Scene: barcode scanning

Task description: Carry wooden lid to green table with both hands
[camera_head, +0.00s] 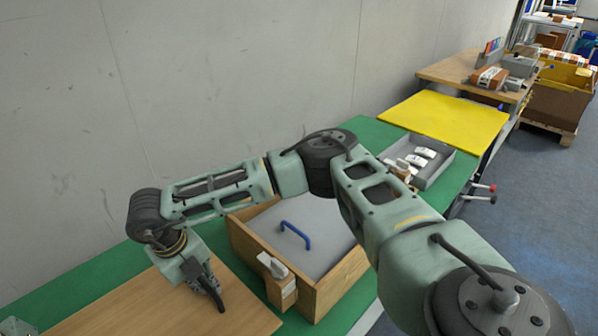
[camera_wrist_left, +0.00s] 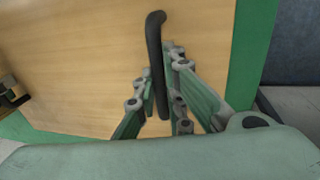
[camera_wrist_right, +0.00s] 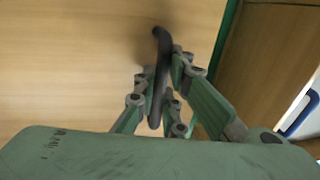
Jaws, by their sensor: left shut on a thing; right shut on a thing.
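The light wooden lid (camera_head: 150,304) lies flat over the green table (camera_head: 92,283) at the lower left of the head view. I cannot tell whether it rests on the table or hangs just above it. My right gripper (camera_head: 214,294) is shut on a black handle at the lid's right side; the right wrist view shows this handle (camera_wrist_right: 160,85) between the fingers. In the left wrist view my left gripper (camera_wrist_left: 162,78) is shut on another black handle (camera_wrist_left: 155,45) of the same lid (camera_wrist_left: 85,50).
An open wooden box (camera_head: 331,284) with a grey inside and a blue handle (camera_head: 295,234) stands right of the lid. A grey tray (camera_head: 434,168) with white items is farther back. A yellow surface (camera_head: 445,118) lies beyond. A grey wall (camera_head: 230,80) bounds the far side.

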